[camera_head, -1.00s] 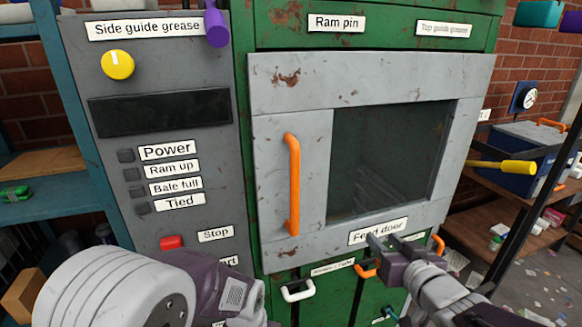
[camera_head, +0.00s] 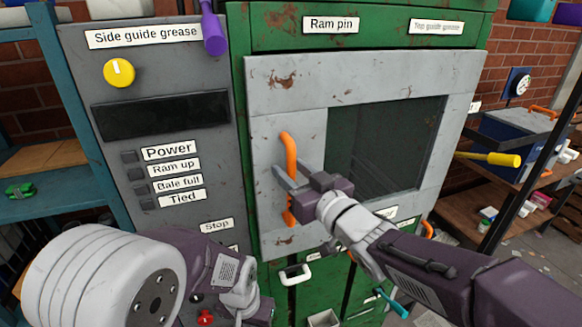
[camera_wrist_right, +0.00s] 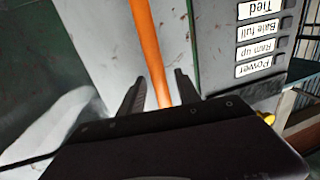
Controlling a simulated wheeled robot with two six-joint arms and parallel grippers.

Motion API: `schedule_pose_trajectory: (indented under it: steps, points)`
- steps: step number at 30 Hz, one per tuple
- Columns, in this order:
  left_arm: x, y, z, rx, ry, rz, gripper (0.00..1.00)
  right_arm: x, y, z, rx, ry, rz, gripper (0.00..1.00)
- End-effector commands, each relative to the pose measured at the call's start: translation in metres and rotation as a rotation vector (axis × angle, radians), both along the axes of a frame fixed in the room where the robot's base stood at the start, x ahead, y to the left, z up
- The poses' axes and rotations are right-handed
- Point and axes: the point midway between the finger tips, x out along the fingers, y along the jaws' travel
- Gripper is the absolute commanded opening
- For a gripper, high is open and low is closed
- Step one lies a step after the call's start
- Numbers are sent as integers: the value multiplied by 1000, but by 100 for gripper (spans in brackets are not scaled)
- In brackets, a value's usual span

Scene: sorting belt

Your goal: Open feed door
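The feed door (camera_head: 380,75) is a grey panel with a dark window, closed on the green machine. Its orange vertical handle (camera_head: 288,150) is on the door's left side. My right gripper (camera_head: 284,183) is at the lower half of the handle. In the right wrist view the handle (camera_wrist_right: 150,50) runs between the two open fingers (camera_wrist_right: 158,90), with a gap visible on each side. The "Feed door" label is mostly hidden behind my right arm. My left arm is at the bottom left; its gripper fingers are not visible.
A grey control panel (camera_head: 160,225) with a yellow knob (camera_head: 119,73) and labelled buttons stands left of the door. A purple handle (camera_head: 213,30) sticks out at the top. A yellow-tipped lever (camera_head: 500,159) is at the right. A white handle (camera_head: 294,274) sits below.

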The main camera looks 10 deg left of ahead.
Motion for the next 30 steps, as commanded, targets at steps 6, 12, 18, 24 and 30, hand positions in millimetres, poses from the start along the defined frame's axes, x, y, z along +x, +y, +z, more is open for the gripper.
schedule_pose_trajectory:
  steps: [6,12,18,24,30]
  points:
    - [0,0,1,0,0,0,0,2,2,0,1,1,0,40]
    - [0,0,1,0,0,0,0,2,2,0,1,1,0,3]
    - [0,0,1,0,0,0,0,2,2,0,1,1,0,0]
    - [0,0,1,0,0,0,0,2,2,0,1,1,0,0]
    - [0,0,1,0,0,0,0,2,2,-1,1,1,0,0]
